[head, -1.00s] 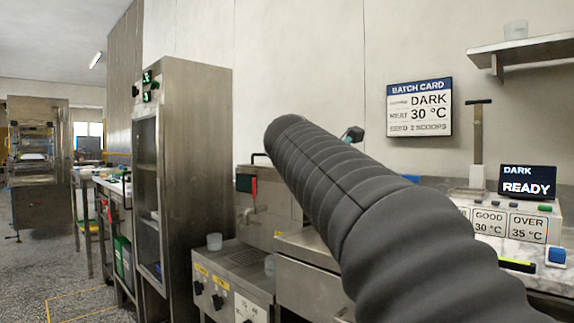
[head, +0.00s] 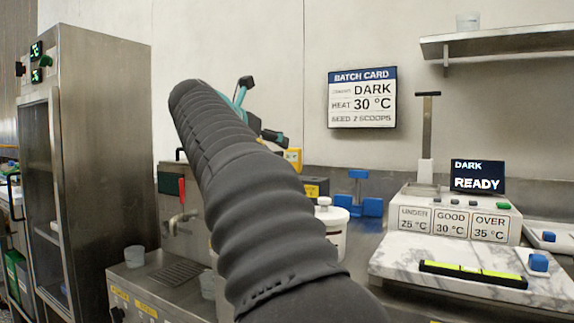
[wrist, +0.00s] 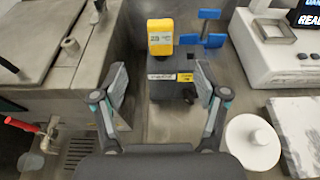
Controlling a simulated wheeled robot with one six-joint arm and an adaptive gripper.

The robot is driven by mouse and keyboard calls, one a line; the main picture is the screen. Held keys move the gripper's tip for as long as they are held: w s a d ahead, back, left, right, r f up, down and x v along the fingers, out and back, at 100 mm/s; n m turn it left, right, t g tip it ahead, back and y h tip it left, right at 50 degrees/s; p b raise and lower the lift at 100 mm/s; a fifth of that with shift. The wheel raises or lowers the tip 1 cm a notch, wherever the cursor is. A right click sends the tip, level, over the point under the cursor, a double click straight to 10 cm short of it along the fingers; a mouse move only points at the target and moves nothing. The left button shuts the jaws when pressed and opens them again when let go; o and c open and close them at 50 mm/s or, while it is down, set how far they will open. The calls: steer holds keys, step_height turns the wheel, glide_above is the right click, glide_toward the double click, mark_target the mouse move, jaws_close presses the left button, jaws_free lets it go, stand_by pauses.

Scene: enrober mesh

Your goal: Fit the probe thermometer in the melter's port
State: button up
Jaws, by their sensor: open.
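A yellow device (wrist: 160,36), which looks like the probe thermometer, sits at a dark grey labelled box (wrist: 170,86). In the head view the yellow device (head: 294,157) shows behind my arm. No probe is visible. My gripper (wrist: 161,82) is open and empty, its fingers either side of the box in the wrist view; I cannot tell the height gap. In the head view my gripper (head: 258,112) is partly hidden by my arm. A steel tank with a tap, apparently the melter (head: 180,240), stands left; its steel top (wrist: 70,40) shows in the wrist view.
A blue stand (head: 360,205) and a white lidded tub (head: 332,222) stand right of the arm. A READY display (head: 478,177) stands behind. A tall steel cabinet (head: 100,150) is at left.

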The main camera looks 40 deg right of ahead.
mark_target(292, 155)
steer(key=x, duration=0.8)
steer(key=shift+s+d, duration=0.15)
steer(key=shift+s, duration=0.2)
steer(key=shift+w+b+x, duration=0.15)
steer(key=shift+b+x, duration=0.1)
steer(key=shift+x, duration=1.1)
steer(key=shift+w+b+x, duration=0.1)
steer(key=shift+b+x, duration=0.1)
steer(key=shift+x, duration=1.15)
steer(key=shift+f, duration=0.1)
steer(key=c, duration=1.3)
